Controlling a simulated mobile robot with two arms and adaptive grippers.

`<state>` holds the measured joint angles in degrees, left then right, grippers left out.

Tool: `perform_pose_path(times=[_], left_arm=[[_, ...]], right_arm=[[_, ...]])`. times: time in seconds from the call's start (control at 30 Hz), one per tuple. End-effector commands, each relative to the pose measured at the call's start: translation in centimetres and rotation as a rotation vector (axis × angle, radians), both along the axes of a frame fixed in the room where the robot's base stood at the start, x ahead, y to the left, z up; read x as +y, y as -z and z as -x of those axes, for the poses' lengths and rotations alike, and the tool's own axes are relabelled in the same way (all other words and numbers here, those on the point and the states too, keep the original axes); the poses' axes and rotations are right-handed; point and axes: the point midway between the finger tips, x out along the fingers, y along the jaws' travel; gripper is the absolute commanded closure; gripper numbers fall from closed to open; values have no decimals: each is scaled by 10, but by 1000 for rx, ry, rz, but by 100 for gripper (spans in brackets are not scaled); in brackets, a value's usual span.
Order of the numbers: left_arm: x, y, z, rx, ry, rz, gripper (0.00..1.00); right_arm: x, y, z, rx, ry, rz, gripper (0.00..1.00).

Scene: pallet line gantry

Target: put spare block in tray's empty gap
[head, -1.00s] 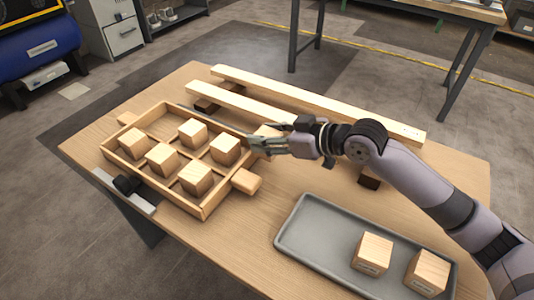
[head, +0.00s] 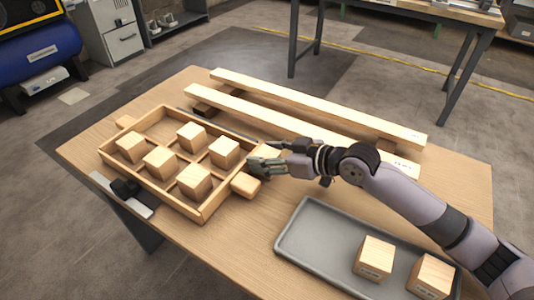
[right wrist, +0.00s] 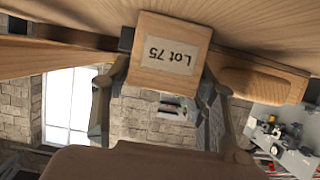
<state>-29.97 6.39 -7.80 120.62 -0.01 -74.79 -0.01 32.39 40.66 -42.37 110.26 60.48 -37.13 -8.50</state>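A wooden tray (head: 206,211) with dividers sits on the left of the table. Several wood blocks (head: 195,180) stand in its compartments; the back-left compartment (head: 160,124) is empty. My right gripper (head: 262,163) is beside the tray's right end, near its handle. It is shut on a wood block (head: 270,151), partly hidden by the fingers in the head view. In the right wrist view this block (right wrist: 170,50) sits between the fingertips, its "Lot 75" label appearing upside down. My left gripper is not in view.
A grey tray (head: 310,256) at the front right holds two wood blocks (head: 374,257). Two long wooden beams (head: 320,107) lie along the table's back, behind the right gripper. A dark clamp-like item (head: 126,188) is at the table's left front edge.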

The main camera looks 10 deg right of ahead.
Motion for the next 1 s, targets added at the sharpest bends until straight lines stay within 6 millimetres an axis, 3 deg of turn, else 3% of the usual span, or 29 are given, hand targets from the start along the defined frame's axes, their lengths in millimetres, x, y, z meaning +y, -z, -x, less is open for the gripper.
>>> perform_pose_path(times=[0.13,0.5,1.0], left_arm=[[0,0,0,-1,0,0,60],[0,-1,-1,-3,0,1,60],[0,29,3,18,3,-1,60]], right_arm=[[0,0,0,0,0,0,35],[0,-4,0,-1,0,0,35],[-67,-37,52,0,1,5,35]])
